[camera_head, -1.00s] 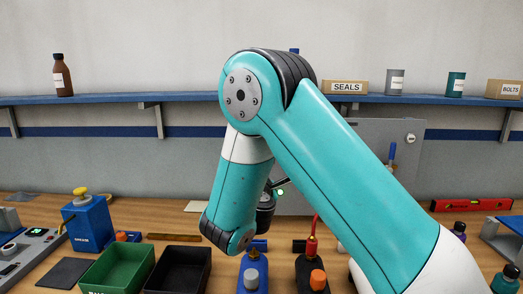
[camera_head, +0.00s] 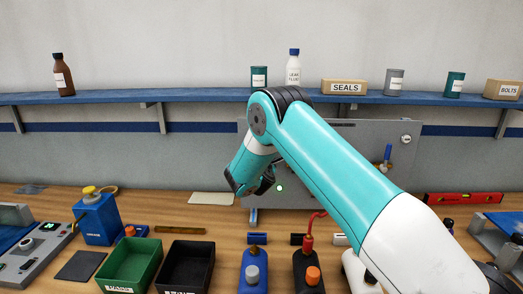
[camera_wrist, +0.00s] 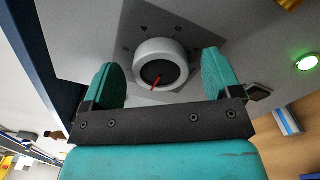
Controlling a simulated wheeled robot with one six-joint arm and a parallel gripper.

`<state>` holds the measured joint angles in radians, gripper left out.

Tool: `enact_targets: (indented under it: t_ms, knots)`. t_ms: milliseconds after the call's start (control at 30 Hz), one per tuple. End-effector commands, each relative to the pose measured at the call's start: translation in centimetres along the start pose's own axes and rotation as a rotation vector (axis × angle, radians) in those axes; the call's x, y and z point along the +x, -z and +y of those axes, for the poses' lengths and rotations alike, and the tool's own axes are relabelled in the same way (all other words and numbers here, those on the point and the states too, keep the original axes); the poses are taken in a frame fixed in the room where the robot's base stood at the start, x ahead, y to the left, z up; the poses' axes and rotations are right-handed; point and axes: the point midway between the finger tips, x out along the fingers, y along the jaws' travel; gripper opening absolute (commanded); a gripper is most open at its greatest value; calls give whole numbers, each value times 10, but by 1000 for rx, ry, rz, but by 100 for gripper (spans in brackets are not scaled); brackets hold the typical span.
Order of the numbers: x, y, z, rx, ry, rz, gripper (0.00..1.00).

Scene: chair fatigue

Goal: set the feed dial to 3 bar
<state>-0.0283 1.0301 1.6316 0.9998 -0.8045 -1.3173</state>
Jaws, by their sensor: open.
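The feed dial (camera_wrist: 161,65) shows in the wrist view as a round white knob with a dark face and a red pointer, on a dark square plate with small marks too blurred to read. The pointer slants toward the bottom of that view, slightly left. My gripper (camera_wrist: 159,73) is open, with one teal finger on each side of the dial; I cannot tell whether they touch it. In the head view my gripper (camera_head: 264,182) is at the grey panel (camera_head: 345,160), partly hidden by my arm, and the dial is hidden.
A green lamp (camera_wrist: 307,62) glows right of the dial, and also shows in the head view (camera_head: 280,188). Below are a green bin (camera_head: 131,265), a black bin (camera_head: 187,267), a blue bottle (camera_head: 254,272) and a black bottle (camera_head: 307,272). A shelf (camera_head: 200,98) runs above.

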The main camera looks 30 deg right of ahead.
Motion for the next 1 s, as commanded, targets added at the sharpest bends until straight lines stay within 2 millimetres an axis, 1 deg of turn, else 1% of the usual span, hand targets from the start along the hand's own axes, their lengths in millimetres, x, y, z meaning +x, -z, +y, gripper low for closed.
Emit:
enact_targets:
  t_ms: [200,233,433,467,767,1000]
  knots:
    - [0,1,0,-1,0,1,84]
    - [0,1,0,-1,0,1,82]
    - [0,1,0,0,0,1,36]
    - [0,1,0,0,0,1,34]
    - [0,2,-2,32,-1,0,35]
    - [0,4,-5,162,-2,0,35]
